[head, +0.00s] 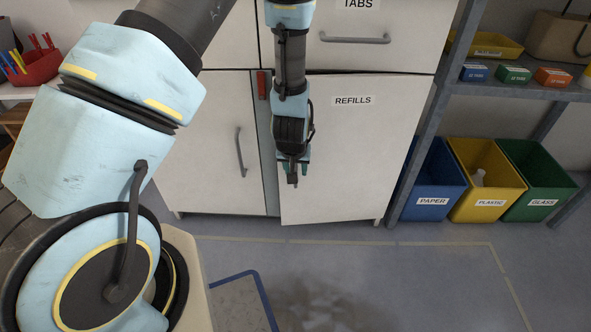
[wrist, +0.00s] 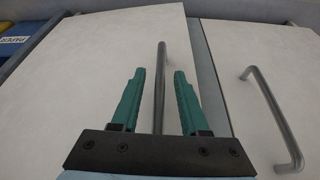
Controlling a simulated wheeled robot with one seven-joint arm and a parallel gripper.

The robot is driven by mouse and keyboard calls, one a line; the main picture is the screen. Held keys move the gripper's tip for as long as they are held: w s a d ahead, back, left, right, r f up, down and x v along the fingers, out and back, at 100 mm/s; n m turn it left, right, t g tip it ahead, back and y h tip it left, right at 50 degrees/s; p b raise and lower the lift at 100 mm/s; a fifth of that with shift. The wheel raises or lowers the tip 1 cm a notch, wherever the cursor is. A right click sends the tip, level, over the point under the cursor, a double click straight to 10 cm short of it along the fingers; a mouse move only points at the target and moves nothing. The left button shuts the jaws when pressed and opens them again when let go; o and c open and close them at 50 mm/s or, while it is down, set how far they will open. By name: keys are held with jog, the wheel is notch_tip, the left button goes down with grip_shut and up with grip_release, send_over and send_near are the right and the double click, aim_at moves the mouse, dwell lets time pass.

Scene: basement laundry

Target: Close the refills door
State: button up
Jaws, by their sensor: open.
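The refills door (head: 350,150) is the white lower right cabinet door with a REFILLS label. It stands slightly ajar, with a narrow grey gap along its left edge. In the wrist view the door (wrist: 110,70) fills the left part, and the gap is to its right. My gripper (head: 293,167) is in front of the door near its left edge. In the wrist view my open gripper (wrist: 158,95) has the door's grey bar handle (wrist: 160,65) between its two green fingers, with space visible on both sides. Whether the fingers reach around the bar is unclear.
The neighbouring lower left door (head: 205,140) has its own bar handle (head: 241,152) and looks shut. The TABS drawer (head: 380,15) is above. A blue paper bin (head: 430,180) stands right of the cabinet, beside a metal shelf post. Floor in front is clear.

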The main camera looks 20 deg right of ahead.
grip_shut()
dwell(1.4)
